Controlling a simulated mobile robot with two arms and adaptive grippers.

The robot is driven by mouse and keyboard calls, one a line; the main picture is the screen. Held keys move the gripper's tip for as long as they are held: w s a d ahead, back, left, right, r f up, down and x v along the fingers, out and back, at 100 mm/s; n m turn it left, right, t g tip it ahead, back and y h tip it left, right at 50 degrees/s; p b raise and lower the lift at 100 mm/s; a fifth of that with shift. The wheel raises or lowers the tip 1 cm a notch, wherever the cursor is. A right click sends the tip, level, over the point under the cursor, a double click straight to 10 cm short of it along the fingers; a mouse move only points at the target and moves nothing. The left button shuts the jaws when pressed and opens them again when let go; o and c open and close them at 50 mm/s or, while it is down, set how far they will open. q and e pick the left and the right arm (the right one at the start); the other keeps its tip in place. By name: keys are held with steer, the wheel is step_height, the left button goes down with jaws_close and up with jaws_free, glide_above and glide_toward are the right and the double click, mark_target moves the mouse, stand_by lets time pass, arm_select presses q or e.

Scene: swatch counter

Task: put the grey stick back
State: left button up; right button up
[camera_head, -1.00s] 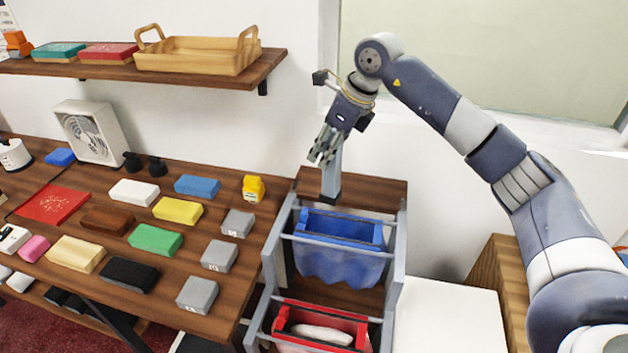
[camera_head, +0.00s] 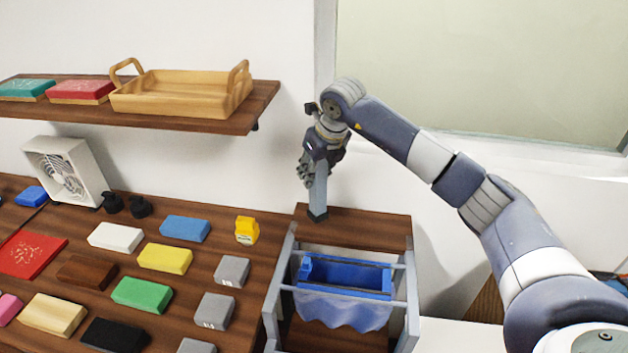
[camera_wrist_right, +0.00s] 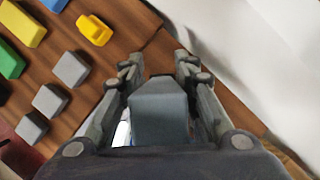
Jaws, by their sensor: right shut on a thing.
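The grey stick (camera_head: 318,194) is a blue-grey upright bar with a dark lower end. My right gripper (camera_head: 309,172) is shut on its upper part. In the head view the stick's lower end is at the wooden top of the rack (camera_head: 365,232); I cannot tell whether it touches. In the right wrist view the stick (camera_wrist_right: 160,108) fills the space between the fingers of the right gripper (camera_wrist_right: 158,85). Several grey blocks (camera_head: 232,271) lie in a column on the counter, left of the rack. My left gripper is not in view.
A blue bin (camera_head: 345,275) hangs in the rack below its top. A yellow figure-like object (camera_head: 246,230) stands on the counter near the rack. Coloured blocks, such as a green one (camera_head: 142,294), fill the counter. A shelf with a wooden tray (camera_head: 180,96) is above left.

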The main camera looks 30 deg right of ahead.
mark_target(322, 162)
step_height(322, 162, down, 3)
steer(key=shift+f+p, duration=0.1)
steer(key=shift+p, duration=0.3)
steer(key=o, duration=0.7)
steer(key=shift+c, duration=0.2)
steer(key=shift+o, duration=1.4)
steer(key=shift+r, duration=0.25)
steer(key=b+v, duration=0.3)
steer(key=v, duration=0.7)
steer(key=shift+s+r, duration=0.2)
steer(key=shift+r, duration=0.1)
steer(key=shift+s+r, duration=0.2)
steer(key=shift+r, duration=0.3)
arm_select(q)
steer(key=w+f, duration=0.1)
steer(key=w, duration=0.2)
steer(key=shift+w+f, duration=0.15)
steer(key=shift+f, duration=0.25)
